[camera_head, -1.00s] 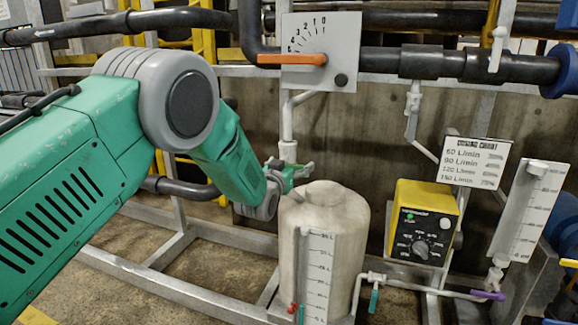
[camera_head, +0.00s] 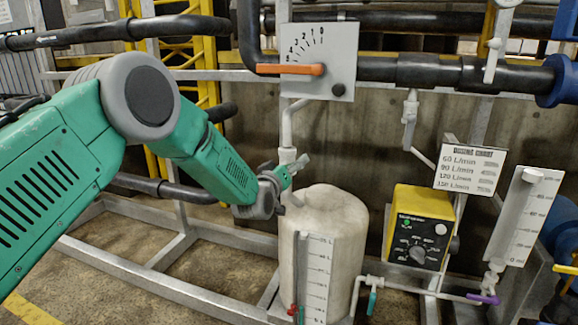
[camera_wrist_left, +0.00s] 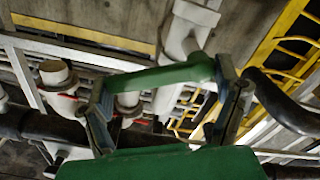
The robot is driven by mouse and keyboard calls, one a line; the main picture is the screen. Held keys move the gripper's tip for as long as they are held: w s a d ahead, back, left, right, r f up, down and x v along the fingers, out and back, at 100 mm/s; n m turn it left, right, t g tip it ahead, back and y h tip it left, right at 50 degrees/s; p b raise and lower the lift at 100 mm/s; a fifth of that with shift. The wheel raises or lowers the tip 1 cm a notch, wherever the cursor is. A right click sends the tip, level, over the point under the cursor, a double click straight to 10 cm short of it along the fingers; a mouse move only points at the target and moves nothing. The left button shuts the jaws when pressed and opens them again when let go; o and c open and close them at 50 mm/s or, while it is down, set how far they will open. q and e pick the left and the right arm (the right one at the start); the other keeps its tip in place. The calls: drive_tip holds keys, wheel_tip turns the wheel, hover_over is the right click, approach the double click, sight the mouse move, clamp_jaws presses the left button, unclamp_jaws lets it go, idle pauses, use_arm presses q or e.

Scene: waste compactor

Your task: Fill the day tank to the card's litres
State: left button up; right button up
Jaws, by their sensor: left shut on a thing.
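The day tank (camera_head: 345,215) is a pale rounded vessel with an upright litre scale (camera_head: 316,280) on its front. My left gripper (camera_head: 290,172) is beside the pale pipe (camera_head: 287,135), just above the tank's top left. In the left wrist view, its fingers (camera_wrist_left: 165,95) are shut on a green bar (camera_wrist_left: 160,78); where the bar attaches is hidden. The card (camera_head: 470,168) lists several L/min values; its small print is unclear. A grey dial plate (camera_head: 335,65) carries an orange lever (camera_head: 290,69) pointing left. My right gripper is not in view.
A yellow control box (camera_head: 420,220) with a knob and green light stands right of the tank. A scaled gauge (camera_head: 525,215) is further right. Small teal (camera_head: 372,302) and purple (camera_head: 484,299) valve handles sit low. Dark pipes (camera_head: 455,70) cross above.

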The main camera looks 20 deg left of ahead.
use_arm(q)
drive_tip(key=shift+w+a+r+n, duration=0.1)
drive_tip(key=shift+a+r+n, duration=0.35)
drive_tip(key=shift+n, duration=0.6)
drive_tip(key=shift+w+a+r+n, duration=0.1)
drive_tip(key=shift+a+r+n, duration=0.25)
drive_tip(key=shift+n, duration=0.7)
drive_tip(key=o, duration=1.6)
drive_tip(key=shift+f, duration=0.2)
drive_tip(key=shift+s, duration=0.3)
drive_tip(key=s, duration=1.1)
drive_tip(key=shift+s+a+f, duration=0.15)
drive_tip(key=shift+a, duration=0.05)
